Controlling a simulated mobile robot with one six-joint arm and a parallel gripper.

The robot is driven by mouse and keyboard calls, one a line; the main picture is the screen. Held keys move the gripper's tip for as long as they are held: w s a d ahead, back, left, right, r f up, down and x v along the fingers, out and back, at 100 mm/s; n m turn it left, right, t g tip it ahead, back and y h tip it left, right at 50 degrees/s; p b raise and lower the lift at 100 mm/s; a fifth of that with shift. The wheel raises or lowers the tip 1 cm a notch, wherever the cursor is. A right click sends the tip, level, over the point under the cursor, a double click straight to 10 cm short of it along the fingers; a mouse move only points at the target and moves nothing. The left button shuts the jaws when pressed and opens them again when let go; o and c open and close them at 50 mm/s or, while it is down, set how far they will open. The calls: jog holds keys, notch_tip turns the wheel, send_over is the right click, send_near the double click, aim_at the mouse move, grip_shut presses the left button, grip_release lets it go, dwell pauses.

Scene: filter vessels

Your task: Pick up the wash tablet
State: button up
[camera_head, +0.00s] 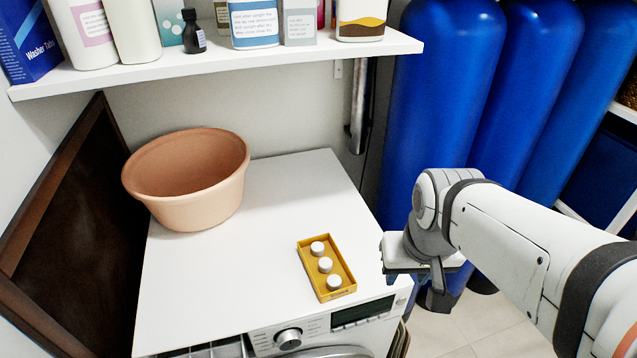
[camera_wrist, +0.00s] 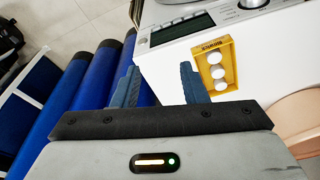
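Three round white wash tablets stand in a row in a shallow yellow tray (camera_head: 311,267) on top of the white washing machine. The far tablet (camera_head: 317,248), the middle tablet (camera_head: 325,265) and the near tablet (camera_head: 333,283) all show. In the wrist view the tray (camera_wrist: 203,66) lies beyond my right fingertip, with the tablets (camera_wrist: 217,72) inside. My gripper (camera_wrist: 160,72) is open and empty, its two dark blue fingers apart. In the head view my gripper (camera_head: 436,290) hangs off the machine's right edge, apart from the tray; its fingers are partly hidden there.
A peach-coloured basin (camera_head: 190,185) stands at the back left of the white washing machine (camera_head: 225,290). A shelf (camera_head: 250,60) with bottles and boxes hangs above. Tall blue vessels (camera_head: 440,90) stand at the right. The machine top around the tray is clear.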

jog(key=w+a+m+g+p, duration=0.1)
jog(key=w+a+p, duration=0.35)
jog(key=w, duration=0.55)
jog(key=m+g+p, duration=0.2)
jog(key=p, duration=0.1)
send_over(317, 250)
notch_tip(317, 250, down, 6)
notch_tip(317, 250, down, 8)
jog(key=shift+r+p, duration=0.25)
jog(key=shift+p, duration=0.6)
jog(key=c, duration=0.7)
jog(key=shift+r, duration=0.1)
